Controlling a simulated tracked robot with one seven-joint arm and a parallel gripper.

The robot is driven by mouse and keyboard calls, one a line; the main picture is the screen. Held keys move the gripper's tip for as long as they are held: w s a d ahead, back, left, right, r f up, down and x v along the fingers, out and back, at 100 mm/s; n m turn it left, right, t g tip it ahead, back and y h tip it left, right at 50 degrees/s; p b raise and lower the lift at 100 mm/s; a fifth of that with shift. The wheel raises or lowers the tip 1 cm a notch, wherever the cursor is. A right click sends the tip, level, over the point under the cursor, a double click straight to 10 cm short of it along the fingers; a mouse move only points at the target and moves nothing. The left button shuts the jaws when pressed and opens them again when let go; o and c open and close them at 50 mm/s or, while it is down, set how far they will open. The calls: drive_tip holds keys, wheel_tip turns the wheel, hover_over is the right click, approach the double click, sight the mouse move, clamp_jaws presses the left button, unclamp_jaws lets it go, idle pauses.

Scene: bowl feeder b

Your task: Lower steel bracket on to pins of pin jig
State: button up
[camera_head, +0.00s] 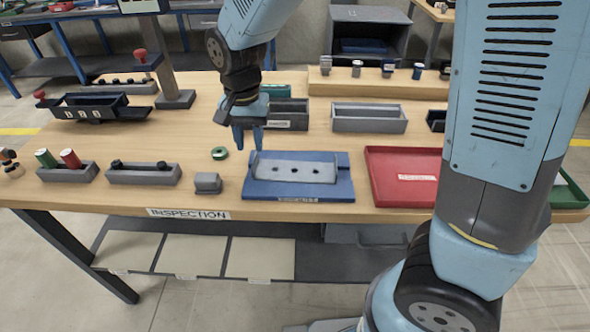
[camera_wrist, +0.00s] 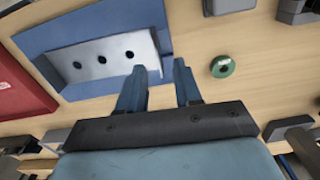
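The steel bracket (camera_head: 296,172), a pale grey plate with three dark round spots in a row, lies over the blue pin jig (camera_head: 262,190) at the front middle of the table. In the wrist view the bracket (camera_wrist: 88,63) lies on the blue jig (camera_wrist: 42,38) at upper left. I cannot tell whether the dark spots are empty holes or pin ends, or whether the bracket sits fully down. My gripper (camera_head: 248,140) points down, above and behind the jig's left end. In the wrist view my gripper (camera_wrist: 158,68) has its blue fingers apart, with nothing between them.
A green ring (camera_head: 220,153) lies left of the jig, and a small grey block (camera_head: 208,183) nearer the front. A red tray (camera_head: 400,190) stands close on the right. Grey bins (camera_head: 368,118) stand behind. A grey holder (camera_head: 143,174) is further left.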

drive_tip(key=shift+w+d+f, duration=0.1)
drive_tip(key=shift+w+f, duration=0.05)
drive_tip(key=shift+f, duration=1.15)
drive_tip(key=shift+w+d+f, duration=0.1)
drive_tip(key=shift+f, duration=1.2)
clamp_jaws()
